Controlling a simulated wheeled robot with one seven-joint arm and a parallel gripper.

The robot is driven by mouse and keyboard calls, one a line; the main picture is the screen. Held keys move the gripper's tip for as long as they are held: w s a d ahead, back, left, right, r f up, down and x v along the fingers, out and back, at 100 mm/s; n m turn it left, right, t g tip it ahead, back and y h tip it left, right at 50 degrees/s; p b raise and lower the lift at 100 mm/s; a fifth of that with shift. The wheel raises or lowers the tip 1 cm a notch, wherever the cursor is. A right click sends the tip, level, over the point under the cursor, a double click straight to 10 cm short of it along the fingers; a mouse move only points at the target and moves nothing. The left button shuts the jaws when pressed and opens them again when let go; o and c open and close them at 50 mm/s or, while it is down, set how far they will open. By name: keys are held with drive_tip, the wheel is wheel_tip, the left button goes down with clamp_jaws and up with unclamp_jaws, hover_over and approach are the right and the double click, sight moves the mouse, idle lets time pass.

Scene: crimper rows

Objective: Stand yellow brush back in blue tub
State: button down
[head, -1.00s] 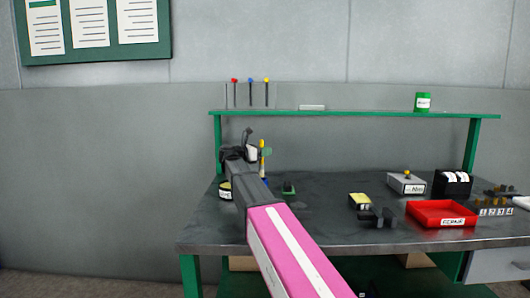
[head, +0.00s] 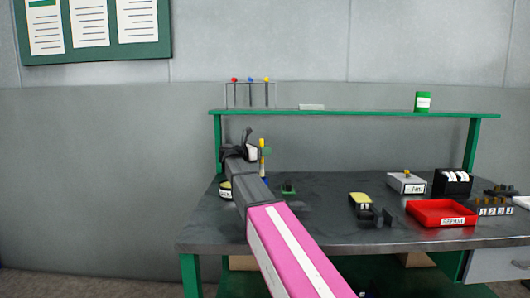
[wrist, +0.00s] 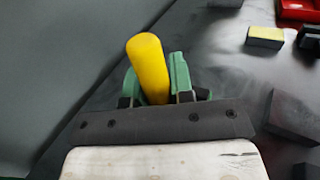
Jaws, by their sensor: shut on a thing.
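The yellow brush (wrist: 148,68) is between the green fingers of my gripper (wrist: 155,88) in the wrist view, leaning a little to the left there. In the head view the brush (head: 262,158) shows as a thin, nearly upright yellow stick just right of my gripper (head: 258,152), above the left part of the bench. My gripper is shut on it. A small blue patch (head: 265,181) shows below the brush beside my arm; it may be the blue tub, mostly hidden. I cannot tell whether the brush's lower end is inside it.
A dark round container with a pale label (head: 225,189) stands left of my arm. A small green item (head: 288,188) lies to the right. A yellow-topped block (head: 360,199), a red tray (head: 441,206) and grey box (head: 406,183) stand farther right. A green shelf (head: 350,114) spans the back.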

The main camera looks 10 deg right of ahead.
wheel_tip(320, 180, down, 7)
idle(3.1)
drive_tip(key=c, duration=0.9)
unclamp_jaws()
drive_tip(key=shift+a, duration=0.1)
drive_tip(key=v, duration=1)
drive_tip(key=shift+s+a, duration=0.1)
drive_tip(key=shift+a, duration=0.2)
drive_tip(key=shift+a, duration=0.1)
